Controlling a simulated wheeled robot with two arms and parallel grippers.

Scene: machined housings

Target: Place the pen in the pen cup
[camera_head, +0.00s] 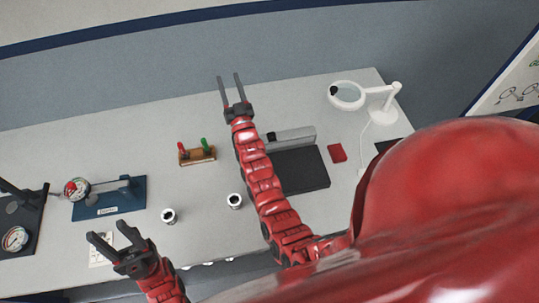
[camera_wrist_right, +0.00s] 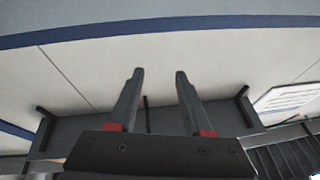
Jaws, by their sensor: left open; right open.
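No pen can be made out for certain in either view. Two small light metal cylinders with dark openings, one on the left (camera_head: 169,216) and one on the right (camera_head: 234,201), stand on the table; I cannot tell whether either is the pen cup. My left gripper (camera_head: 107,231) is open and empty near the table's front edge, left of the left cylinder. My right gripper (camera_head: 229,76) is open and empty near the table's back edge, beyond a wooden stand. In the right wrist view its two fingers (camera_wrist_right: 159,72) are apart with nothing between them.
The white table (camera_head: 290,92) carries a wooden stand (camera_head: 197,158) with red and green handles, a dark plate (camera_head: 302,172), a red block (camera_head: 337,153), a magnifier lamp (camera_head: 380,101), a blue gauge fixture (camera_head: 108,201) and a dark gauge fixture (camera_head: 31,215). The back left is clear.

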